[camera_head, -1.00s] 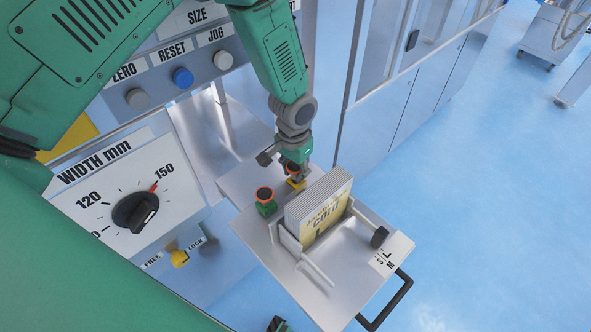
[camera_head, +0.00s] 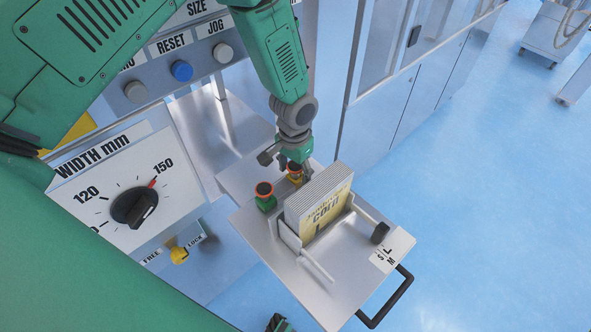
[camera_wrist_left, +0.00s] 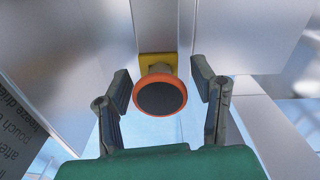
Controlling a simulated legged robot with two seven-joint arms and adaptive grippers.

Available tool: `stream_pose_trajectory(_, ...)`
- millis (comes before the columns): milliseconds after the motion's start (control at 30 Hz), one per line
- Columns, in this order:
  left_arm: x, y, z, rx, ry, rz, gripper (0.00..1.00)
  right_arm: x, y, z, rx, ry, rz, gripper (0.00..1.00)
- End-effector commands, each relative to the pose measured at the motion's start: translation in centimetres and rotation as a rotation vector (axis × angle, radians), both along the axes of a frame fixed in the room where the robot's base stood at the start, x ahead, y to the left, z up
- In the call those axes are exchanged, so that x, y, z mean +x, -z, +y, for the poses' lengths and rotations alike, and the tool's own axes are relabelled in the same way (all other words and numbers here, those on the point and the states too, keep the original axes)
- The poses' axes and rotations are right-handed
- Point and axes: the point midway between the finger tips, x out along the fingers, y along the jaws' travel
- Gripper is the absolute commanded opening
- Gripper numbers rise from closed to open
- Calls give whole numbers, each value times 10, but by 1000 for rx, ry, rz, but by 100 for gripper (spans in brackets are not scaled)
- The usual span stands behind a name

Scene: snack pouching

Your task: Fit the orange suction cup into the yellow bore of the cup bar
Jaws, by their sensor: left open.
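The orange suction cup (camera_head: 295,169) stands at the yellow bore (camera_head: 294,180) of the cup bar, just below my left gripper (camera_head: 285,160) in the head view. In the left wrist view, the cup's orange rim and dark round face (camera_wrist_left: 160,95) are in front of the square yellow piece (camera_wrist_left: 148,67), joined to it by a short neck. The fingers of my left gripper (camera_wrist_left: 161,92) are open on either side of the cup, with gaps on both sides. A dark green part at the bottom edge of the head view may be my right gripper; it is cut off.
A second orange-rimmed cup in a green piece (camera_head: 265,195) stands to the left. A stack of corn pouches (camera_head: 320,208) stands in the metal tray (camera_head: 330,285). A control panel with a width dial (camera_head: 133,207) is at the left.

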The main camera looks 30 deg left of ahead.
Motion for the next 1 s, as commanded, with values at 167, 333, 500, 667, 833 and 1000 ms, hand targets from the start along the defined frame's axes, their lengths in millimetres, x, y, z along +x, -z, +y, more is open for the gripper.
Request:
stream_pose_trajectory(167,2,-17,0,-1,0,-3,52,-3,-1,0,0,0,0,40)
stream_pose_trajectory(333,2,-52,1,-1,-1,-4,52,-3,-1,0,0,0,0,40)
stream_pose_trajectory(500,2,-87,1,-1,0,-4,52,-3,-1,0,0,0,0,40)
stream_pose_trajectory(667,2,-109,1,0,0,-1,52,-2,0,0,0,0,0,40)
stream_pose_trajectory(833,1,-118,1,-1,-1,1,52,-2,0,0,0,0,0,40)
stream_pose_trajectory(1000,1,-118,1,-1,-1,1,52,-2,0,0,0,0,0,40)
